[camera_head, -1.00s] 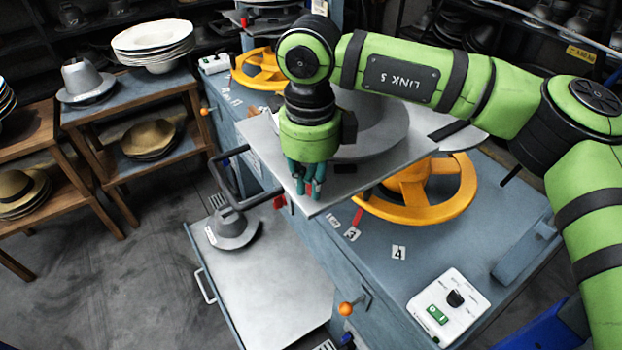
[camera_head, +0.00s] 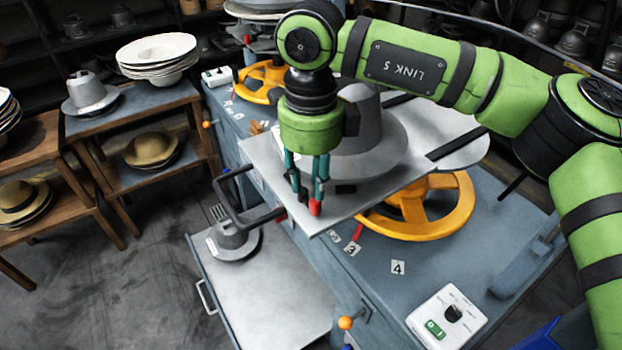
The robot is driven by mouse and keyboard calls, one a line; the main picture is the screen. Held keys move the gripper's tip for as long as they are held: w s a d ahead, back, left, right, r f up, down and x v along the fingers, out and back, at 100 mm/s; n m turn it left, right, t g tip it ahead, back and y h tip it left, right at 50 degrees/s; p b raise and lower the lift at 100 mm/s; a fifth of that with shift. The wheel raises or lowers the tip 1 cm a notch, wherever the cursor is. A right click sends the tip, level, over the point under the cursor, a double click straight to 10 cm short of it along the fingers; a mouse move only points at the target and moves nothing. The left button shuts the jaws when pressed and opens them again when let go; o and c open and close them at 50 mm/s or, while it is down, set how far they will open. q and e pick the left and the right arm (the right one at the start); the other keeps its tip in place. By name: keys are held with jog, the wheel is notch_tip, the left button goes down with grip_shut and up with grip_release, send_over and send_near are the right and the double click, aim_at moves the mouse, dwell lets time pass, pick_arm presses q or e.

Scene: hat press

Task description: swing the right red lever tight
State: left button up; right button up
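My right gripper (camera_head: 309,200) points down at the near edge of the grey press plate (camera_head: 370,195). Its teal fingers have a visible gap between them, with red at their tips. I cannot tell whether that red is finger pads or part of a lever. A red lever piece (camera_head: 357,231) shows below the plate edge, beside the label 3, a little right of the fingers and apart from them. A small red piece (camera_head: 282,216) shows at the plate's left edge. The rest of the levers is hidden under the plate. My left gripper is out of view.
A grey hat form (camera_head: 362,125) stands on the plate, with a yellow handwheel (camera_head: 425,208) below. A dark loop handle (camera_head: 238,192) juts out at left. An open drawer (camera_head: 265,295) holds a grey hat form (camera_head: 235,240). A switch box (camera_head: 447,317) sits front right.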

jog(key=shift+r+p, duration=0.5)
jog(key=shift+r, duration=0.75)
jog(key=shift+f+b, duration=0.1)
jog(key=shift+b, duration=0.25)
notch_tip(320, 180, up, 12)
